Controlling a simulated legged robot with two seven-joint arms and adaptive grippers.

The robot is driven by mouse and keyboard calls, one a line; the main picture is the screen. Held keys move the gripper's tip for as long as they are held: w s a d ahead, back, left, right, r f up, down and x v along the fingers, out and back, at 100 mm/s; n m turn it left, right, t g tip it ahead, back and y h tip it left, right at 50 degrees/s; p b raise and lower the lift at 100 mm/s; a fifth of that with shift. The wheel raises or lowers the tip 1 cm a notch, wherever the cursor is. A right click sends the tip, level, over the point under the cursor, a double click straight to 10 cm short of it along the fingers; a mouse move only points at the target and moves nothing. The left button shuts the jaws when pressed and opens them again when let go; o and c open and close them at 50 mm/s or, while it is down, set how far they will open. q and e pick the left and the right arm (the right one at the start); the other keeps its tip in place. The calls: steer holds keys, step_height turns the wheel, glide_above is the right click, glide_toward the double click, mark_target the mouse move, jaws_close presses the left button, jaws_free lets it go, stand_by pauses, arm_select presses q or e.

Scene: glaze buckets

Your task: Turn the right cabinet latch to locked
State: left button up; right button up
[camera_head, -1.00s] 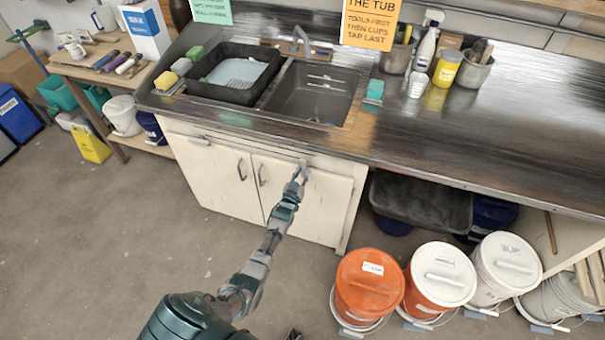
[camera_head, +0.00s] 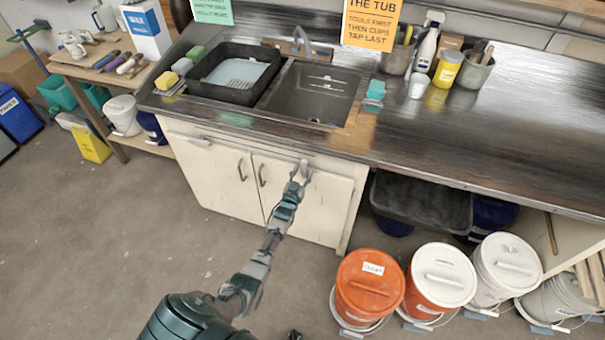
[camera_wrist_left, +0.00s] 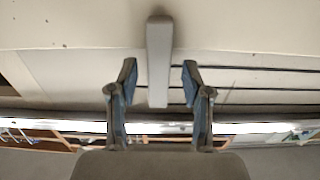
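The right cabinet latch (camera_head: 305,163) is a small grey piece at the top of the right cabinet door (camera_head: 315,205), under the counter edge. My left gripper (camera_head: 300,172) reaches up to it from below and partly hides it. In the left wrist view the latch (camera_wrist_left: 159,62) is a straight grey bar, upright in the picture. Its end lies between the two fingers of my left gripper (camera_wrist_left: 159,82). The fingers are open, with a visible gap on each side of the bar. My right gripper is not recognisable in any view.
The left door (camera_head: 215,178) has its own grey latch (camera_head: 200,142), lying nearly level. Dark door handles (camera_head: 261,175) sit near the middle seam. The counter (camera_head: 450,130) overhangs the doors. Lidded buckets (camera_head: 370,285) stand at the right; the floor (camera_head: 130,240) at left is clear.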

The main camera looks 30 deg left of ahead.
arm_select(q)
steer(key=shift+s, duration=0.1)
steer(key=v, duration=1.1)
steer(key=shift+s, duration=0.35)
steer(key=shift+f, duration=0.15)
steer(key=s+d+f+m+g+h, duration=0.1)
steer(key=s+d+f+g+h, duration=0.1)
steer(key=s+d+f+g, duration=0.45)
steer(key=s+d+f+m+g+h, duration=0.1)
steer(key=s+d+f+m+h, duration=0.15)
steer(key=s+f, duration=0.85)
steer(key=s+d+f+g, duration=0.4)
steer(key=s+f, duration=0.3)
steer(key=s, duration=0.3)
steer(key=s+d+f+m+g, duration=0.1)
steer(key=s+d+f+g, duration=0.3)
steer(key=s, duration=0.6)
step_height(320, 180, down, 3)
steer(key=shift+d+r+p, duration=0.1)
steer(key=shift+d+p, duration=0.1)
steer(key=shift+p, duration=0.1)
arm_select(e)
steer(key=shift+s+d+f, duration=0.15)
steer(key=shift+s+f, duration=0.55)
steer(key=shift+f, duration=0.05)
